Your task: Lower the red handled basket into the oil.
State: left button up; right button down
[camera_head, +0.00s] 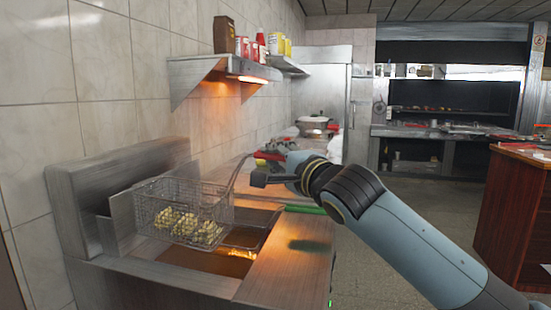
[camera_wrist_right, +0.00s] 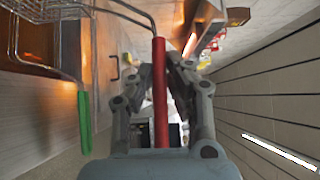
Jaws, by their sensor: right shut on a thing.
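The wire basket (camera_head: 183,212) holds pale yellow fries (camera_head: 190,227) and hangs roughly level above the oil (camera_head: 205,260) of the fryer. Its bottom looks clear of the oil. A bent metal rod runs from the basket to its red handle (camera_wrist_right: 160,92). My right gripper (camera_head: 268,168) is shut on that handle, to the right of the basket; the grip also shows in the right wrist view (camera_wrist_right: 168,85). The fingers partly hide the handle in the head view. My left gripper is not in view.
A second basket sits low in the fryer (camera_head: 290,275), with a green handle (camera_head: 305,209) near the right edge. The fryer's steel back panel (camera_head: 70,205) rises at left. A wall shelf (camera_head: 215,75) with bottles and tins is above. Open floor (camera_head: 410,215) lies to the right.

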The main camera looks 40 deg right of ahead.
jog(key=c, duration=1.9)
grip_release()
jog(key=shift+f, duration=0.1)
grip_shut()
notch_tip(320, 180, up, 5)
jog(key=p, duration=0.4)
jog(key=shift+s+d, duration=0.1)
